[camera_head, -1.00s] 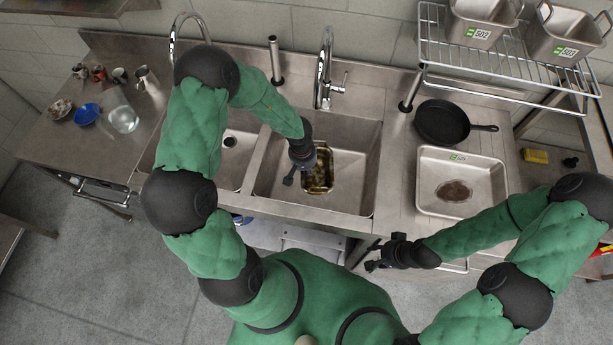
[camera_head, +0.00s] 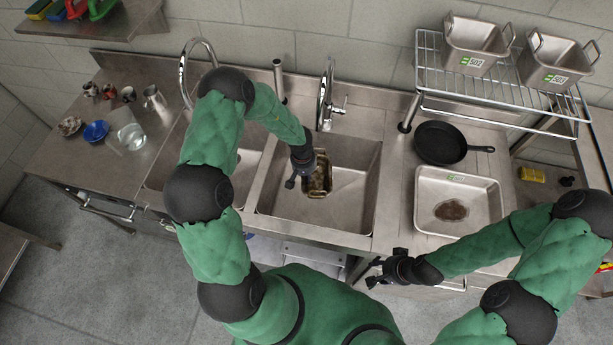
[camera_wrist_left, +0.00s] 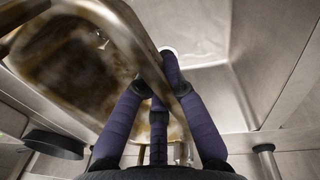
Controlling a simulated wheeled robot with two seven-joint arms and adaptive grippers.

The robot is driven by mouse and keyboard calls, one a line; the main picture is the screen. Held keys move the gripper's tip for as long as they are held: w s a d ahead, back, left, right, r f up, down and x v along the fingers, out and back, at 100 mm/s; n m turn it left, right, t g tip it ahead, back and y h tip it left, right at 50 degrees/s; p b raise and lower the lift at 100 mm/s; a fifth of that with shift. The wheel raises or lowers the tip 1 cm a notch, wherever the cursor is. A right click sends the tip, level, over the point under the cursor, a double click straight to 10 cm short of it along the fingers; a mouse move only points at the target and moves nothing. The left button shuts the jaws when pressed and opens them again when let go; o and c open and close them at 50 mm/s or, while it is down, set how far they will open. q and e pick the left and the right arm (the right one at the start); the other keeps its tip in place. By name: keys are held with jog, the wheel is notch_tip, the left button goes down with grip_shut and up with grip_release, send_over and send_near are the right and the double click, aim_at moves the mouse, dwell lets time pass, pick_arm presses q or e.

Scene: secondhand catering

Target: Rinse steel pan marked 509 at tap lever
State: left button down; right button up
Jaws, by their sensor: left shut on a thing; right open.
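A steel pan (camera_head: 320,180) with brown grime inside is in the right sink basin (camera_head: 354,192); no number is readable on it. In the left wrist view the soiled pan (camera_wrist_left: 75,70) fills the upper left. My left gripper (camera_head: 293,178) is shut on the pan's rim, its fingers (camera_wrist_left: 163,85) on both sides of the wall. The tap (camera_head: 325,92) stands behind this basin, its lever (camera_head: 341,109) on the right side. I cannot tell whether water runs. My right gripper (camera_head: 383,273) is open and empty in front of the counter edge.
A stained tray (camera_head: 486,220) and a black skillet (camera_head: 437,143) lie right of the basin. Steel pans marked 502 (camera_head: 474,62) and 503 (camera_head: 556,78) stand on the wire rack (camera_head: 430,75). A second tap (camera_head: 183,70) and the left basin (camera_head: 245,165) lie beside my left arm.

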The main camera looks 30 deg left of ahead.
pick_arm(q)
jog(key=shift+w+d, duration=0.1)
jog(key=shift+d, duration=0.05)
dwell(0.5)
jog(key=shift+w+d+p, duration=0.25)
jog(key=shift+d+p, duration=0.15)
jog(key=shift+p, duration=0.3)
jog(key=shift+a, duration=0.1)
jog(key=shift+s+a+p, duration=0.35)
jog(key=shift+a+p, duration=0.1)
jog(key=shift+p, duration=0.4)
jog(key=shift+w+d, duration=0.1)
jog(key=shift+d, duration=0.05)
jog(key=shift+w+d+p, duration=0.25)
jog(key=shift+d+p, duration=0.15)
jog(key=shift+p, duration=0.25)
